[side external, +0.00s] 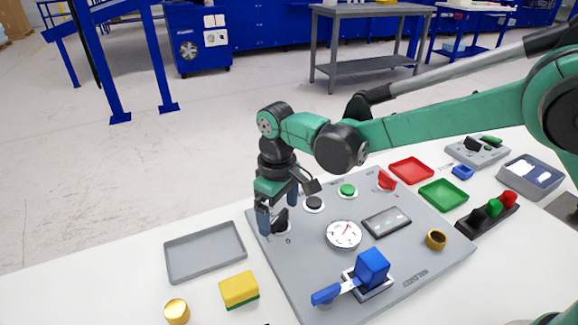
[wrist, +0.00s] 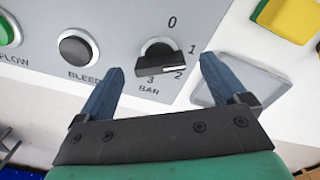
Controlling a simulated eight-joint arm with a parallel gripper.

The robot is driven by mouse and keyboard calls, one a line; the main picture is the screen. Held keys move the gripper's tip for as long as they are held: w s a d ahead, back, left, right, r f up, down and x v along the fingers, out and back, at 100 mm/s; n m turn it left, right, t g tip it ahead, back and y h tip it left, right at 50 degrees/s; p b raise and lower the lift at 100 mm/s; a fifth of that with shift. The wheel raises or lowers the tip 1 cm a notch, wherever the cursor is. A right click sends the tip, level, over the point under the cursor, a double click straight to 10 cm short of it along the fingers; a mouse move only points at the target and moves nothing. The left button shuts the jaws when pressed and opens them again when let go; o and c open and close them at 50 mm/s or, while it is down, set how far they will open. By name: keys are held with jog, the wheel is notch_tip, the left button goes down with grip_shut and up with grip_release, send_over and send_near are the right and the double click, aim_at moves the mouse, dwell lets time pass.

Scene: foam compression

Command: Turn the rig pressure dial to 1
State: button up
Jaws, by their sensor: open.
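The pressure dial (wrist: 157,60) is a black knob with a white pointer line, on the grey panel among the marks 0, 1, 2 and 3 above "BAR". Its pointer line is turned to the right in the wrist view, close to the 2. My gripper (wrist: 162,66) is open, with one blue finger on either side of the knob and a visible gap to each. In the side view my gripper (side external: 279,215) points down at the panel's far left corner, over the dial (side external: 281,227), which is partly hidden by a finger.
The grey rig panel (side external: 312,268) also carries a black button (side external: 314,203), a green button (side external: 348,190), a gauge (side external: 344,234) and a blue-handled clamp (side external: 372,268). An empty grey tray (side external: 205,253) and a yellow-green block (side external: 239,289) lie left of the panel.

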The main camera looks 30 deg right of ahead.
aim_at(282, 215)
notch_tip(282, 215, up, 5)
jog(key=shift+f, duration=0.1)
dwell(0.3)
jog(key=shift+d+r, duration=0.25)
jog(key=s+d+r+m+t, duration=0.2)
jog(key=s+d+m+t, duration=0.1)
jog(key=s+d, duration=0.3)
jog(key=s+d+r+m+t, duration=0.2)
jog(key=s+d+m+t, duration=0.1)
jog(key=d, duration=0.7)
jog(key=s+t, duration=0.1)
jog(key=s, duration=0.1)
jog(key=shift+s+d+r, duration=0.2)
jog(key=shift+s+d, duration=0.15)
jog(key=shift+s, duration=0.05)
